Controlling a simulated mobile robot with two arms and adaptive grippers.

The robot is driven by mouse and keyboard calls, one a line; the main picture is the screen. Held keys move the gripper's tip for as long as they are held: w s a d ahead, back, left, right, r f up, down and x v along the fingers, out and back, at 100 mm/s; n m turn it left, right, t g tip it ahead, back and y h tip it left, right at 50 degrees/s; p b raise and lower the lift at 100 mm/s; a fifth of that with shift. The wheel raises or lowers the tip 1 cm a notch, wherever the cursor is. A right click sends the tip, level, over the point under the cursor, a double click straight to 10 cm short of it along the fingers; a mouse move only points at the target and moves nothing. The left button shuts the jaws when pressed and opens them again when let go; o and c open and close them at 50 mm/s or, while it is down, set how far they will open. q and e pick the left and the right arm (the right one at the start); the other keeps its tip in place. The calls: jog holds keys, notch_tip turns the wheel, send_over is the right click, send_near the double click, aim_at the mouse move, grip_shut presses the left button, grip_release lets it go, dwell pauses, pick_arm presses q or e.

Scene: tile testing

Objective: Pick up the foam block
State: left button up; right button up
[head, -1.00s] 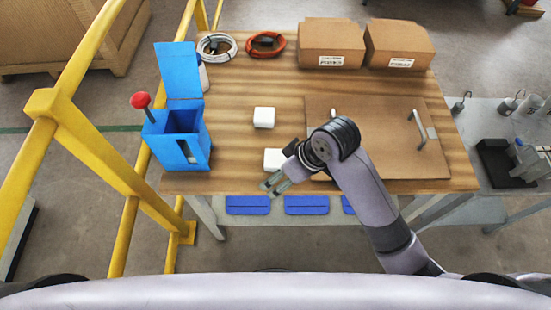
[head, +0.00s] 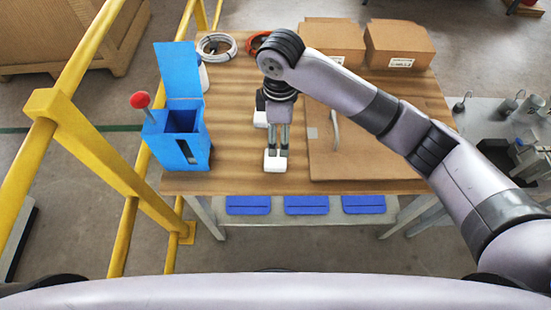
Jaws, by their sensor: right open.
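Two white blocks that look like foam are on the wooden table. The nearer white block (head: 275,163) lies close to the table's front edge. The farther white block (head: 260,119) lies behind it and is partly hidden by my right gripper. My right gripper (head: 277,152) points down with its open fingers at the nearer block's top. I cannot tell whether the fingers touch it. My left gripper is not in view.
A blue bin (head: 178,140) with a red knob (head: 140,100) stands at the table's left. A flat cardboard sheet (head: 370,160) with handles lies right of the blocks. Cardboard boxes (head: 400,48) and cable coils (head: 217,46) are at the back. A yellow rail (head: 95,150) runs along the left.

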send_over(275, 158)
jog(key=f, duration=0.4)
jog(key=d+f, duration=0.1)
jog(key=f, duration=0.1)
jog(key=shift+w+f, duration=0.1)
jog(key=shift+w, duration=0.05)
jog(key=shift+a+f, duration=0.25)
jog(key=shift+f, duration=1.05)
jog(key=shift+a+f, duration=0.2)
jog(key=shift+f, duration=1.1)
jog(key=shift+c, duration=0.5)
jog(key=c, duration=0.7)
jog(key=shift+r, duration=0.1)
jog(key=shift+c, duration=0.2)
